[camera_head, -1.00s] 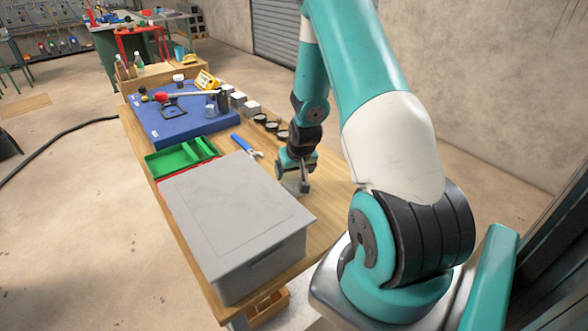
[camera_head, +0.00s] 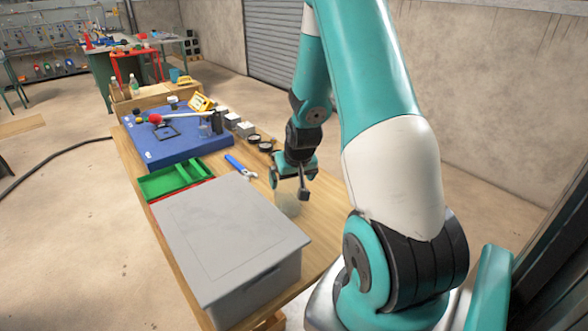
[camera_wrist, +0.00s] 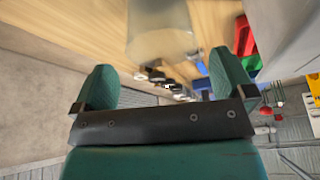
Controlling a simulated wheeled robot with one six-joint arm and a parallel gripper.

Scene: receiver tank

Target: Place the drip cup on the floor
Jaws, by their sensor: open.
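A clear, see-through cup (camera_head: 287,204), which looks like the drip cup, stands on the wooden table (camera_head: 318,212) just right of the grey box. It is faint in the head view. In the wrist view the cup (camera_wrist: 162,34) is large, at the top middle, beyond the fingertips. My gripper (camera_head: 290,184) is close above the cup in the head view. In the wrist view my gripper (camera_wrist: 164,78) has its two green fingers wide apart with nothing between them. I cannot tell whether a finger touches the cup.
A grey lidded box (camera_head: 228,240) fills the near table. Behind it are a green tray (camera_head: 172,180), a blue-handled tool (camera_head: 238,165), dark round pieces (camera_head: 260,143) and a blue mat (camera_head: 175,146). Bare floor (camera_head: 70,235) lies left of the table.

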